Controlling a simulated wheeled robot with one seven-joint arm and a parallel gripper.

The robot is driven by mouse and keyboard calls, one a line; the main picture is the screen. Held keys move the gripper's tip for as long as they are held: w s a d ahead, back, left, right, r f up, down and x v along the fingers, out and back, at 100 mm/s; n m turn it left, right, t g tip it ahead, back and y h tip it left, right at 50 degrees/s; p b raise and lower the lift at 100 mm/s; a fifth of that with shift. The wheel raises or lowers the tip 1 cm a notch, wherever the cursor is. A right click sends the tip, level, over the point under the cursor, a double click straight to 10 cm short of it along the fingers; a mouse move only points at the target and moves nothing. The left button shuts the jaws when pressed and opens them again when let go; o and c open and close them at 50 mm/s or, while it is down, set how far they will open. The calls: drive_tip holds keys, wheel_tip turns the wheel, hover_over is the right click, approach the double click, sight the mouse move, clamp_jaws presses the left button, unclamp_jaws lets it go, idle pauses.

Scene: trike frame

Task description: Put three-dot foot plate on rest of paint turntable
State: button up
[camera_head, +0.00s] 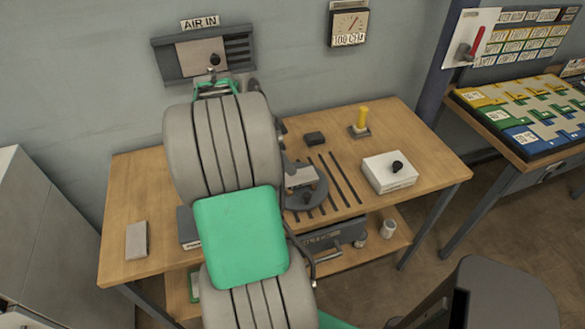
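A dark round disc (313,195), which looks like the paint turntable, is on the wooden table just right of my arm. A light grey block (300,176) is on or above it, and my arm hides the disc's left side. I cannot make out a three-dot mark on any plate. A flat grey plate (137,240) lies alone at the table's left end, with no dots legible. A dark block (315,138) lies behind the disc. My large grey and green arm rises through the middle of the view; its gripper is hidden behind it.
A lower shelf (385,245) holds a cup. A colourful panel table (520,115) stands at right. The table's left part is mostly bare.

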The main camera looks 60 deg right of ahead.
drive_tip(key=w+a+r+n+t, duration=0.45)
drive_tip(key=w+a+n, duration=0.7)
drive_tip(key=a, duration=0.45)
drive_tip(key=s+a+n+t+y, duration=0.1)
drive_tip(key=a+n+t+y, duration=0.1)
drive_tip(key=a+n, duration=1.3)
drive_tip(key=a+y, duration=0.1)
drive_tip(key=a, duration=0.9)
drive_tip(key=shift+f+n, duration=0.35)
